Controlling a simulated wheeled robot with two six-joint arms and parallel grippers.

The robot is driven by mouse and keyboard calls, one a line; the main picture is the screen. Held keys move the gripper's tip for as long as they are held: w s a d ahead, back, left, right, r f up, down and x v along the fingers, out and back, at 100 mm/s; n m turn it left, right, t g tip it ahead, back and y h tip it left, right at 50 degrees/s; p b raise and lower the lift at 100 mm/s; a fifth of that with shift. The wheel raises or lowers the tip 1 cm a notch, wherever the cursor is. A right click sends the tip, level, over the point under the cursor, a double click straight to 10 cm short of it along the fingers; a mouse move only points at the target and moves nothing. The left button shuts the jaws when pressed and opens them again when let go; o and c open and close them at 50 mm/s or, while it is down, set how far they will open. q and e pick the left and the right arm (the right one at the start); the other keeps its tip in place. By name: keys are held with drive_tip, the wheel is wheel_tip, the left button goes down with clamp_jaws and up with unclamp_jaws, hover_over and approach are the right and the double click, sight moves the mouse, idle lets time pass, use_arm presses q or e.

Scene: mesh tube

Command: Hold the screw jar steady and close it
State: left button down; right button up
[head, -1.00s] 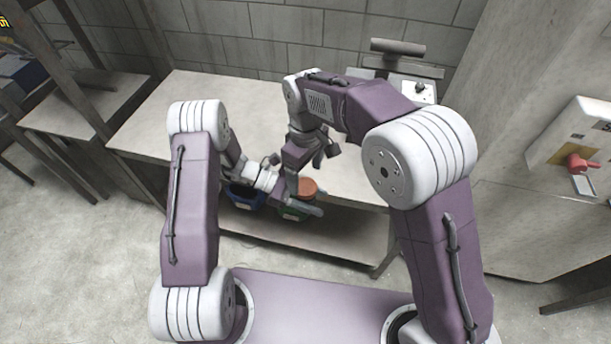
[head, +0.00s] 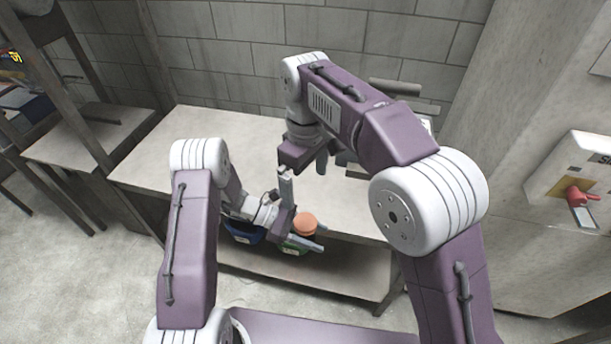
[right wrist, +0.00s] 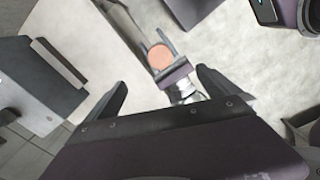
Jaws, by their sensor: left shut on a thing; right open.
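The screw jar shows as a round orange-brown lid or top (head: 305,221) at the table's front edge, with little of its body visible. It also shows from above in the right wrist view (right wrist: 160,57). My left gripper (head: 313,236) is shut on the jar from the left, a finger on either side. My right gripper (head: 304,175) is open and empty above and behind the jar, clear of it. Its two fingers (right wrist: 161,84) stand wide apart in the wrist view. I cannot tell how tightly the lid sits.
The grey table (head: 200,140) is mostly bare behind the arms. A device (head: 408,104) stands at the back right, partly hidden by my right arm. A red-handled box (head: 578,195) is at far right.

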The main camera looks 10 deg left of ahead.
drive_tip(key=shift+r, duration=0.85)
drive_tip(key=s+d+f+m, duration=0.1)
drive_tip(key=d+f+m, duration=0.75)
drive_tip(key=d, duration=0.75)
drive_tip(key=s+d+f+m+t, duration=0.1)
drive_tip(key=s+d+f+m, duration=0.3)
drive_tip(key=s+d+f, duration=0.4)
drive_tip(key=shift+s+d+f, duration=0.4)
drive_tip(key=shift+s+d, duration=0.05)
drive_tip(key=shift+s, duration=0.65)
